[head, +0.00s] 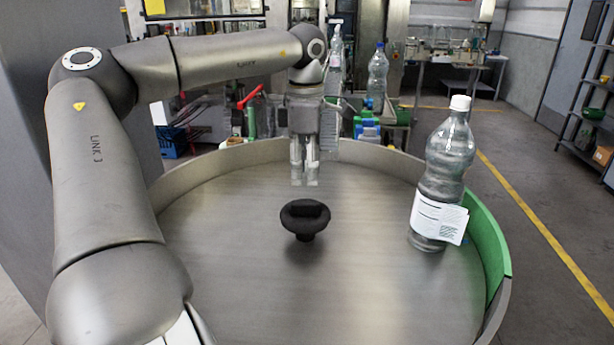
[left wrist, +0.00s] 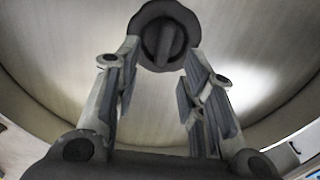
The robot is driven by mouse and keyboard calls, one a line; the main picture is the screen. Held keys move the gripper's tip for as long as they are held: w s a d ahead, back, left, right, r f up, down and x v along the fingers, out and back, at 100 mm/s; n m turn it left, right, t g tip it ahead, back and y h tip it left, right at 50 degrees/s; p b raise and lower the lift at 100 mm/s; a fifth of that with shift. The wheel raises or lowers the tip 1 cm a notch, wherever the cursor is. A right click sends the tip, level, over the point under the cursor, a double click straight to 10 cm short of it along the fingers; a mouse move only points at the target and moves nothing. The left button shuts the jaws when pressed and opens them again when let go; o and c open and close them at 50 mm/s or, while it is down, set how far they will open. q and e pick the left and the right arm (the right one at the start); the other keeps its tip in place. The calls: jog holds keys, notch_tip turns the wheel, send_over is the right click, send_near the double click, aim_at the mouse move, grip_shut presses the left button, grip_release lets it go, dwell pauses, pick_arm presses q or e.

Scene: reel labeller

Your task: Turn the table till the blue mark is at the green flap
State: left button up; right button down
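The round metal turntable (head: 230,240) fills the middle of the head view, with a raised rim. A black knob (head: 305,217) stands at its centre. The green flap (head: 487,245) is on the rim at the right. A clear bottle (head: 446,165) with a white cap and label stands upright on the table near the flap. A small bluish spot shows beside its label; I cannot tell if it is the blue mark. My left gripper (head: 305,180) points down, open and empty, above the table behind the knob. In the left wrist view the knob (left wrist: 165,35) lies beyond the parted fingertips (left wrist: 160,70).
Behind the turntable, another clear bottle (head: 377,78) stands among blue and green items. A workbench (head: 455,62) is at the back, and a shelf rack (head: 590,110) at the far right. The grey floor right of the turntable is clear, with a yellow line (head: 540,230).

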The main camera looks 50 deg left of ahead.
pick_arm(q)
jog(key=shift+r, duration=2.3)
jog(key=shift+a, duration=0.1)
